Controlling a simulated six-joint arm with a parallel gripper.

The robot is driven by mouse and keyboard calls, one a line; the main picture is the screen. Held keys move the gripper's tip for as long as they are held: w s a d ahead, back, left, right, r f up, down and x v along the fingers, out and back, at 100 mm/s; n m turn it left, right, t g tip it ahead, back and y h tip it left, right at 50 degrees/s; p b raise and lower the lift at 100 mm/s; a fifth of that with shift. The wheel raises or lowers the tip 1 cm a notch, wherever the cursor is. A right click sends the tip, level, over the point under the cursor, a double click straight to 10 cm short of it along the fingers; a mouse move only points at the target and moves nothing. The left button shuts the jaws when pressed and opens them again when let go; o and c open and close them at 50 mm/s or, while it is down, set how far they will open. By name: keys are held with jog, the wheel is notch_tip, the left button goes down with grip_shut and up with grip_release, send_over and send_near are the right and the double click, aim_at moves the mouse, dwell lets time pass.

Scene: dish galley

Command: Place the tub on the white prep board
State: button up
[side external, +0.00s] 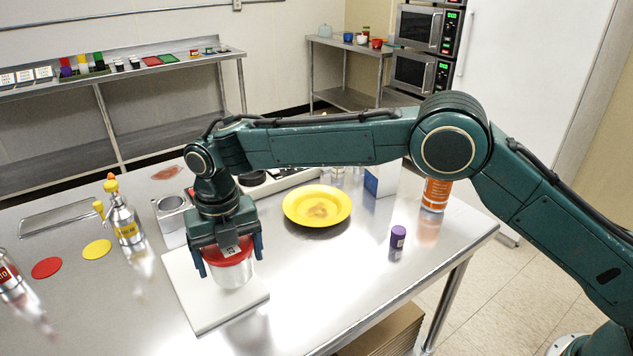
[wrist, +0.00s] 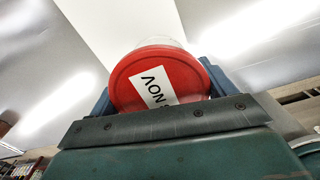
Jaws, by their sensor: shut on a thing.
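The tub (side external: 232,273) is a clear or silvery round container with a red lid and a white label. In the side view it is upright over the white prep board (side external: 187,292), within the board's outline; I cannot tell whether its base touches the board. My gripper (side external: 231,264) points down with its two blue fingers on either side of the tub, shut on it. In the wrist view the tub's red lid (wrist: 185,80) with dark lettering on its label sits between the fingers, and part of the white board (wrist: 115,30) shows beyond it.
A yellow plate (side external: 336,217) lies to the right of the board, with a purple-capped small jar (side external: 398,236) beyond. An orange can (side external: 436,193) stands near the right edge. Bottles (side external: 124,219), a yellow disc (side external: 97,249) and a red disc (side external: 46,267) are at left. The front right of the table is clear.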

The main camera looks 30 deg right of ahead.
jog(key=shift+f, duration=1.75)
jog(key=shift+f, duration=0.1)
jog(key=o, duration=1.1)
notch_tip(320, 180, up, 12)
